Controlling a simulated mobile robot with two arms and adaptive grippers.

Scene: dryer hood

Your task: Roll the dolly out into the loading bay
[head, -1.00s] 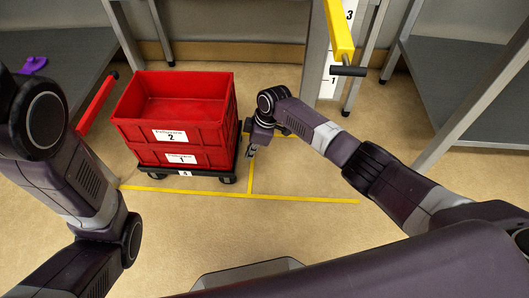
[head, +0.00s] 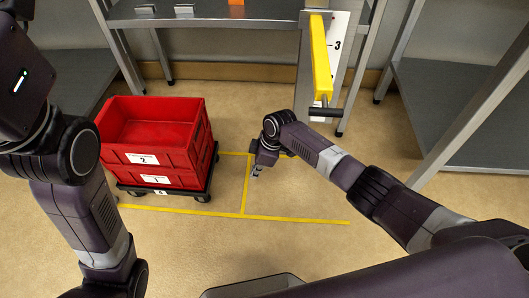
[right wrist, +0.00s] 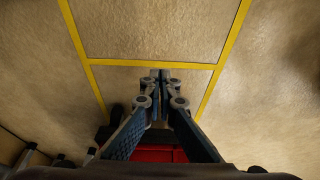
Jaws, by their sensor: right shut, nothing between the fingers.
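The dolly (head: 163,190) is a low dark platform on casters with a white label 4 at its front edge. It carries two stacked red crates, the upper labelled 2 (head: 120,152) and the lower labelled 1 (head: 125,173); the upper crate looks empty. My right gripper (head: 257,171) is low over the floor to the right of the dolly, apart from it. In the right wrist view its fingers (right wrist: 160,75) are together and empty, with red crate surface (right wrist: 150,155) partly hidden behind them. My left arm shows, but its gripper is out of frame.
Yellow floor tape (head: 285,217) runs in front of the dolly and beside it. A yellow bar with a dark handle (head: 321,60) projects from a post near a sign 3 (head: 341,45). Grey metal tables (head: 445,115) stand behind and right. Floor in front is clear.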

